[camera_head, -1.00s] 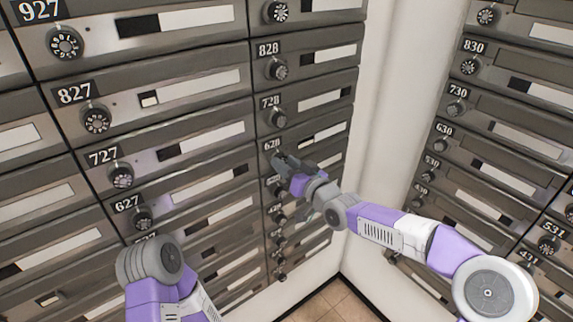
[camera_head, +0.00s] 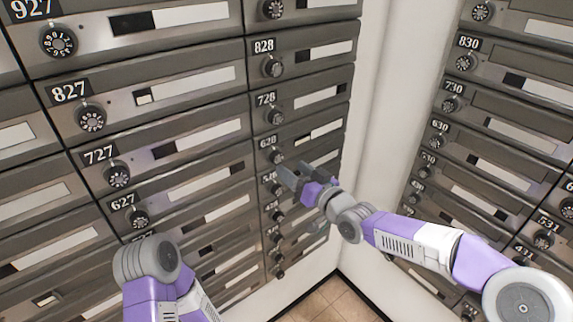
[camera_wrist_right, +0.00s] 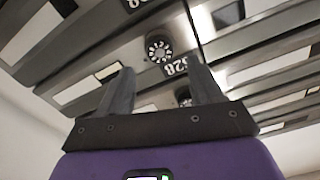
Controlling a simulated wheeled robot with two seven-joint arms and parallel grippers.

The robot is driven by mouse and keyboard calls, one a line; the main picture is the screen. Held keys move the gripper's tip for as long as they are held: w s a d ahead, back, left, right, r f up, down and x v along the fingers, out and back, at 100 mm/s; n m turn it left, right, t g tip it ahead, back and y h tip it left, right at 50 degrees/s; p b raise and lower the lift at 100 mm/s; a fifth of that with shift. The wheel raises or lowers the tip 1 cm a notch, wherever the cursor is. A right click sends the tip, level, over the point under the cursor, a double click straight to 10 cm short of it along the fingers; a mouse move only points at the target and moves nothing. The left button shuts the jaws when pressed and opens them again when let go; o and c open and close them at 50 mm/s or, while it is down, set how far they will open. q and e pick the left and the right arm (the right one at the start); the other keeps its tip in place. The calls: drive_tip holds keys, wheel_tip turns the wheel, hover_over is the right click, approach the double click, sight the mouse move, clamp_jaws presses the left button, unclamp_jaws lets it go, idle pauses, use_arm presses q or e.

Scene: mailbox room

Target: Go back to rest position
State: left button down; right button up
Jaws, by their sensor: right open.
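My right gripper (camera_head: 290,175) is in front of the mailbox column below box 628 (camera_head: 268,142) in the head view. Its two grey fingers are apart and nothing is between them. In the right wrist view the open fingers (camera_wrist_right: 160,90) point at the mailbox fronts, with a round dial (camera_wrist_right: 158,47) beyond them. The dial stands clear of the fingers. My left arm (camera_head: 150,262) shows at the lower left of the head view, but its gripper does not show.
A wall of grey mailboxes (camera_head: 190,98) with dials fills the left and middle. Another mailbox bank (camera_head: 500,130) stands at the right. A white wall corner (camera_head: 385,100) lies between them. Tiled floor (camera_head: 330,302) shows at the bottom.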

drive_tip(key=shift+v, duration=1.15)
drive_tip(key=s+d+f+m+g+h, duration=0.1)
drive_tip(key=s+f+m+g+h, duration=0.15)
drive_tip(key=f, duration=0.85)
drive_tip(key=s+d+f+m+g+h, duration=0.1)
drive_tip(key=s+d+f, duration=0.15)
drive_tip(key=f, duration=0.75)
drive_tip(key=s+d+f+m+g+h, duration=0.1)
drive_tip(key=s+f+m+g+h, duration=0.15)
drive_tip(key=f, duration=0.85)
drive_tip(key=s+d+f+g+h, duration=0.1)
drive_tip(key=s+d+f+g, duration=0.2)
drive_tip(key=s+f, duration=0.5)
drive_tip(key=s+d+f+m+g, duration=0.1)
drive_tip(key=s+f+g, duration=0.3)
drive_tip(key=s, duration=1)
wheel_tip(320, 180, down, 4)
drive_tip(key=shift+s+d+r+m+h, duration=0.15)
drive_tip(key=shift+s+d+m+h, duration=0.2)
drive_tip(key=shift+d, duration=0.55)
drive_tip(key=shift+w, duration=0.1)
